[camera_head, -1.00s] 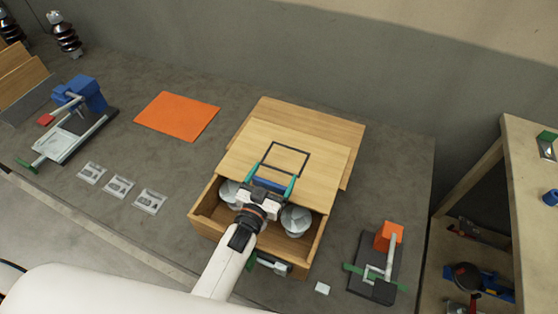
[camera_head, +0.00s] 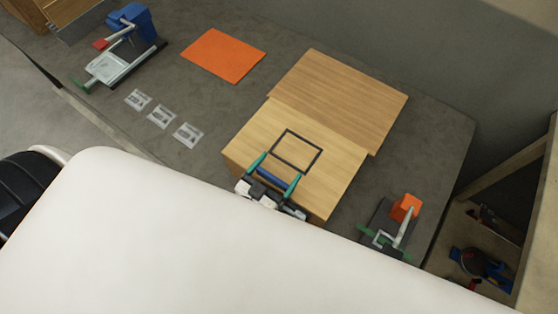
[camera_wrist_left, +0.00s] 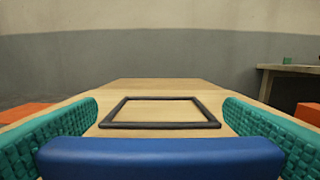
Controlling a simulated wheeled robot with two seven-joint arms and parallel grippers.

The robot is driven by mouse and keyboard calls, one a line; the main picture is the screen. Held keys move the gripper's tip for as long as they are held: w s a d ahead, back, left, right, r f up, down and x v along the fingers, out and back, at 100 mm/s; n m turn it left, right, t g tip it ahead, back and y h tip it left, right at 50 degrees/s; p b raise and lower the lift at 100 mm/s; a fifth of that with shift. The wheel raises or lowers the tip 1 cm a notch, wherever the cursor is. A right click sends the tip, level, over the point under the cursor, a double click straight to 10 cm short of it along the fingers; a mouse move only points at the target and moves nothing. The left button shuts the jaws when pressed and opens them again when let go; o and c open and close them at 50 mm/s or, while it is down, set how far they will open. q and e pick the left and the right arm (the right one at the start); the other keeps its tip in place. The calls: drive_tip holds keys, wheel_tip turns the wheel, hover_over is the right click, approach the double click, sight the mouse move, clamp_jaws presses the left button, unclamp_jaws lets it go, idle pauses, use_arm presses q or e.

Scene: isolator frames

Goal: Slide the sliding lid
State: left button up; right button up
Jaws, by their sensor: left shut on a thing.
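The sliding lid (camera_head: 315,178) is a pale wooden board with a dark square outline, lying over the front of the wooden box. It also shows in the left wrist view (camera_wrist_left: 160,111). Its blue handle (camera_head: 269,178) is a bar near the lid's front edge. The handle spans the bottom of the left wrist view (camera_wrist_left: 160,158). My left gripper (camera_head: 275,174) is shut on this handle, with a green fingertip at each end. A second wooden panel (camera_head: 345,98) lies behind the lid. My white arm hides the box's front, and its inside does not show. My right gripper is out of view.
A clamp fixture with an orange block (camera_head: 405,207) stands to the right of the lid. An orange sheet (camera_head: 223,55), several small metal plates (camera_head: 161,116) and a blue fixture (camera_head: 135,20) lie to the left. A wooden shelf (camera_head: 540,210) stands at the far right.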

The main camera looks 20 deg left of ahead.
use_arm(q)
drive_tip(key=shift+s+f, duration=0.15)
drive_tip(key=o, duration=1.1)
drive_tip(key=shift+s+a, duration=0.1)
drive_tip(key=shift+s, duration=0.1)
drive_tip(key=s+a+b, duration=0.2)
drive_tip(key=s, duration=1)
drive_tip(key=shift+a+b, duration=0.15)
drive_tip(key=shift+b, duration=0.25)
drive_tip(key=shift+w, duration=0.1)
